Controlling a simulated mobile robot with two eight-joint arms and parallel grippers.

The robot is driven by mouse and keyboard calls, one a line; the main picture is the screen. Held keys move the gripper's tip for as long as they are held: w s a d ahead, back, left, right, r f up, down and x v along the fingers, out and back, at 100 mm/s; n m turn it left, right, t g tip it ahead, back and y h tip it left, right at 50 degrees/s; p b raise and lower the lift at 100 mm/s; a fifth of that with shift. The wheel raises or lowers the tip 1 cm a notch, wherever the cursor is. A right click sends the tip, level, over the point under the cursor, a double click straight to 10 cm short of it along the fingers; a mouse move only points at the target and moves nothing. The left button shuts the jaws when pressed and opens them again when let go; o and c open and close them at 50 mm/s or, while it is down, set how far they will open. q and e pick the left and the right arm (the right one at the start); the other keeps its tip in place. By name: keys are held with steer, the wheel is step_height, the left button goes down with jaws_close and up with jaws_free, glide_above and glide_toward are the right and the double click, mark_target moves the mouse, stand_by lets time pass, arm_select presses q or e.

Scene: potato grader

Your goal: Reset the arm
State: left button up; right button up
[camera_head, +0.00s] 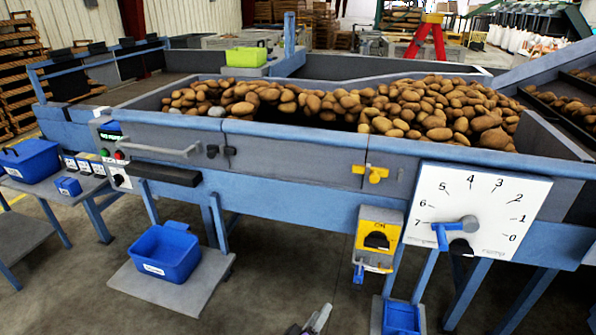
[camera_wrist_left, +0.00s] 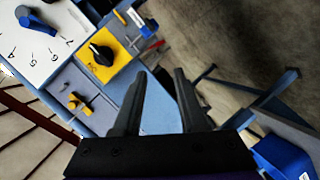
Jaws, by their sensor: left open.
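My left gripper (camera_head: 311,322) shows only in part at the bottom edge of the head view, low in front of the potato grader (camera_head: 290,150). In the left wrist view my left gripper (camera_wrist_left: 158,78) has its two dark fingers apart with nothing between them. Behind the fingers lie the grader's blue frame and the concrete floor. The rest of my left arm is out of view. My right gripper does not show in either view.
The grader carries a heap of potatoes (camera_head: 430,105), a white dial (camera_head: 480,195) with a blue pointer, and a yellow switch box (camera_head: 378,236). A blue bin (camera_head: 165,252) stands on a low grey platform (camera_head: 205,285). Floor (camera_head: 275,290) is clear in the middle.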

arm_select(q)
steer(key=s+a+f+m+g+y, duration=0.3)
steer(key=s+a+m+g+y, duration=0.4)
steer(key=s+a, duration=1.6)
step_height(320, 180, up, 25)
steer(key=w+p, duration=0.1)
steer(key=p, duration=2.1)
steer(key=shift+d+n, duration=0.15)
steer(key=shift+n, duration=0.25)
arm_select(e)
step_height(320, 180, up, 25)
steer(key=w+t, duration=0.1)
arm_select(q)
steer(key=shift+s, duration=0.1)
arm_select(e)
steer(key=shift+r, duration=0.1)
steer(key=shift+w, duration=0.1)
